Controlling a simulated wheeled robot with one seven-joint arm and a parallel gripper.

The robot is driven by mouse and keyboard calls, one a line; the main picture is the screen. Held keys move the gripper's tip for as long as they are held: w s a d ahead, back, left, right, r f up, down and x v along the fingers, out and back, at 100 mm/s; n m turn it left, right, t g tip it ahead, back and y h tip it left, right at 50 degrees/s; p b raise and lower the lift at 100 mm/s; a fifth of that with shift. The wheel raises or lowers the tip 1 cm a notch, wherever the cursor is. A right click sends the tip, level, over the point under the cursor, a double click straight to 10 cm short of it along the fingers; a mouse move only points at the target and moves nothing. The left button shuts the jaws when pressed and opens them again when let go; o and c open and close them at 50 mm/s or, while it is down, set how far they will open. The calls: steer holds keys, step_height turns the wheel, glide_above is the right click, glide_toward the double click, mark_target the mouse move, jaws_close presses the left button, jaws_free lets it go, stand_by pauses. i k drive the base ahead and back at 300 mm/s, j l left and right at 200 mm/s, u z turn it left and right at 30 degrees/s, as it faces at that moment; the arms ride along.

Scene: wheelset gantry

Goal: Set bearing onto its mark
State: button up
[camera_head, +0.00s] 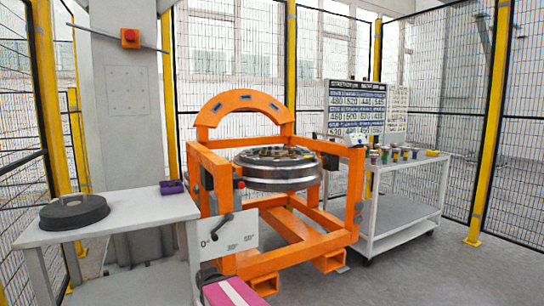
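A dark, thick ring-like disc (75,211) lies flat on the white table at the left. It may be the bearing, but I cannot tell for sure. A large steel wheel (278,172) lies level inside the orange gantry frame (355,195). A white plate (243,233) on the frame's front left carries angle marks, with "0" at the left and what looks like 30 and 55 to the right. A dark lever (221,226) stands tilted at the plate's left part, near the 0. My gripper is not in view.
The white table (130,212) also holds a small purple tray (172,187); its middle is clear. A white cart (405,165) with several small coloured items stands at the right. A pink-and-white striped thing (235,292) shows at the bottom edge. Yellow-posted mesh fencing (490,120) surrounds the area.

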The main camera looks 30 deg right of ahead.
mark_target(277, 153)
steer(key=i+l+z, duration=0.4)
steer(key=i+l, duration=0.3)
